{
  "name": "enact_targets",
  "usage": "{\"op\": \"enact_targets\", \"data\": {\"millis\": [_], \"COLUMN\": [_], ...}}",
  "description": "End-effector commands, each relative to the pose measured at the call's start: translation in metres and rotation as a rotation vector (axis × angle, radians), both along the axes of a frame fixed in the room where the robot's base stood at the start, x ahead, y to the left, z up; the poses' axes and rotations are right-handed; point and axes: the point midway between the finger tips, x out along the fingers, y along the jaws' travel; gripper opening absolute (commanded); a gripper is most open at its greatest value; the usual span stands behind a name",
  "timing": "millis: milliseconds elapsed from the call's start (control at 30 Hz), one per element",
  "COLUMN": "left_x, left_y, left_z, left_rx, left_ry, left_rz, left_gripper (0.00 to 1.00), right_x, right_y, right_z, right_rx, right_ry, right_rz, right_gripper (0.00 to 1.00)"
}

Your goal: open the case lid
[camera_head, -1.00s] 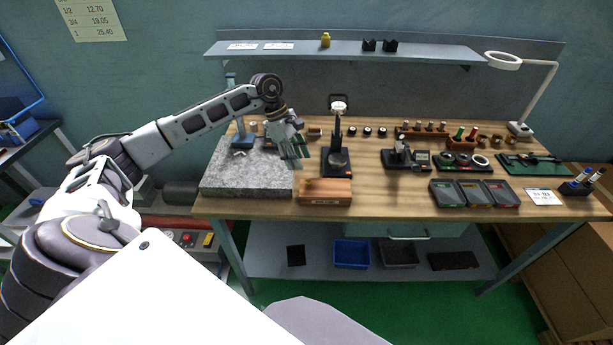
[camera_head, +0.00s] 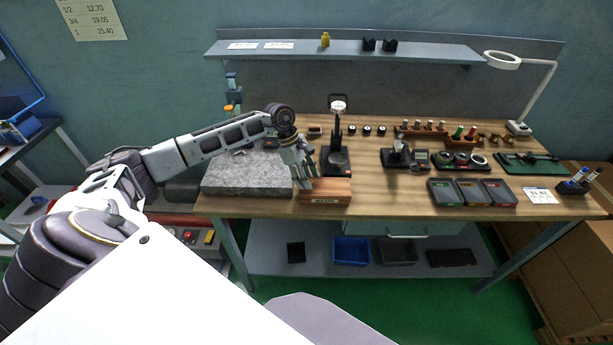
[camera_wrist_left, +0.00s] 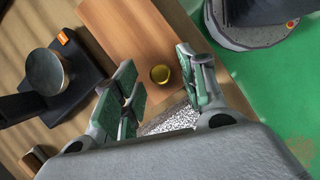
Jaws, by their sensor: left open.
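The wooden case (camera_head: 328,192) sits near the front edge of the bench, right of the granite plate, and looks shut. In the left wrist view its reddish-brown wood (camera_wrist_left: 125,30) lies below the fingers, with a small round brass-coloured knob (camera_wrist_left: 160,73) on it. My left gripper (camera_head: 307,184) is at the case's left end, pointing down. In the left wrist view its green-padded fingers (camera_wrist_left: 158,80) are spread apart, with the knob between them in the picture. I cannot tell whether they touch the case. My right gripper is not in view.
The granite plate (camera_head: 247,180) lies directly left of the case. A dial stand with a black base (camera_head: 337,171) stands close behind it. Grey cases (camera_head: 445,193) and gauges are farther right. Bare bench top (camera_head: 390,192) lies right of the case.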

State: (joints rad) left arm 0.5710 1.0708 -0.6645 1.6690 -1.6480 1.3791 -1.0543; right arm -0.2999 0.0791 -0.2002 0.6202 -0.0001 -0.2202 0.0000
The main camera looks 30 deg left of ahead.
Motion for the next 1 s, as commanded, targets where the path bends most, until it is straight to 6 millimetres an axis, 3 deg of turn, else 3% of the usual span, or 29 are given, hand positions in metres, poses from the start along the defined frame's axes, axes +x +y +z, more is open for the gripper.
{"op": "enact_targets", "data": {"millis": [67, 400, 767, 1000], "left_x": [0.0, 0.0, 0.001, 0.007], "left_y": [0.0, 0.0, -0.001, -0.012], "left_z": [0.0, 0.0, 0.0, -0.001], "left_rx": [0.0, 0.0, 0.0, -0.001], "left_ry": [0.0, 0.0, 0.0, -0.001], "left_rz": [0.0, 0.0, -0.001, -0.003], "left_gripper": [0.42, 0.0, 0.0, 0.0], "right_x": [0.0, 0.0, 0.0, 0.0], "right_y": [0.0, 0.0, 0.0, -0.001], "right_z": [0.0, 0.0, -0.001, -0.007], "right_rx": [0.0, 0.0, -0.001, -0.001], "right_ry": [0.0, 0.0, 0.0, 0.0], "right_rz": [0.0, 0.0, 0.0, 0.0], "right_gripper": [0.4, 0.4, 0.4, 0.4]}}
